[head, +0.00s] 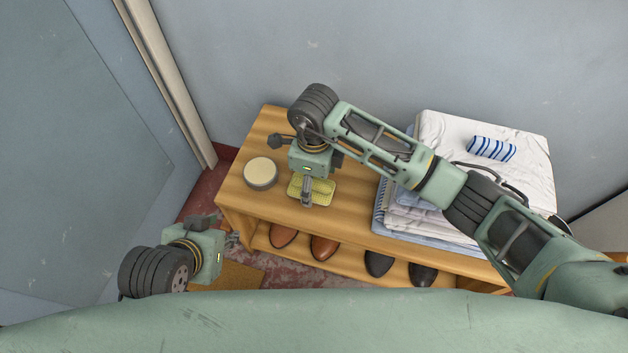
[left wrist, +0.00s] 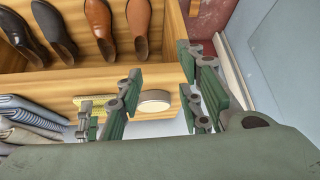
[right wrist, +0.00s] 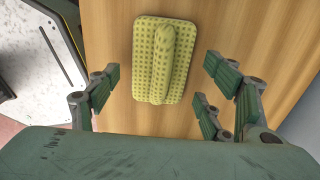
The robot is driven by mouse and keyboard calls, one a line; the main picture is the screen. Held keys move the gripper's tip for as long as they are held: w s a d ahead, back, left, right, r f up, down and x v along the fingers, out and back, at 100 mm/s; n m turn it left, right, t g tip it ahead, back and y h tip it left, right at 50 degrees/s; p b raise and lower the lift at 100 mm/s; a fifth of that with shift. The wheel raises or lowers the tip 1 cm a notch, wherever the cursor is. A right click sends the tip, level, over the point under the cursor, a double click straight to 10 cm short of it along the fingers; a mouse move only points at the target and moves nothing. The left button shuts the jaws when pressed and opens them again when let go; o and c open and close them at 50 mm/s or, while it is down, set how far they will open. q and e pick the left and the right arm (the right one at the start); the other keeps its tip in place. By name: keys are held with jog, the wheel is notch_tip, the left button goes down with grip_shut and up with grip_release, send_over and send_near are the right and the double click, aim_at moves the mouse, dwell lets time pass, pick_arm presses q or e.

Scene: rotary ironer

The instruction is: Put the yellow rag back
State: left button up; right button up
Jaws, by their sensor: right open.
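The yellow rag (head: 322,190) lies on the wooden bench top, partly hidden under my right gripper in the head view. In the right wrist view the yellow rag (right wrist: 164,60) is a flat dotted cloth with a raised ridge along its middle. My right gripper (right wrist: 160,95) is open above it, with its fingers on either side and apart from the rag. My left gripper (head: 232,238) is off the bench's front left corner. In the left wrist view my left gripper (left wrist: 160,90) has its fingers wide apart with nothing between them.
A round tin with a cream lid (head: 260,173) stands left of the rag. Folded linens (head: 440,150) with a striped roll (head: 491,149) fill the right of the bench (head: 360,215). Brown and black shoes (head: 325,247) sit on the lower shelf. A wall closes the back.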

aim_at(314, 183)
notch_tip(314, 183, up, 5)
jog(key=shift+r+p, duration=0.2)
jog(key=shift+p, duration=0.4)
pick_arm(q)
jog(key=s+a+g, duration=0.1)
jog(key=s+g, duration=0.2)
jog(key=s, duration=0.3)
jog(key=shift+a+f+y+p, duration=0.15)
jog(key=shift+a+y+p, duration=0.25)
jog(key=shift+p, duration=0.05)
pick_arm(e)
jog(key=shift+r, duration=2.9)
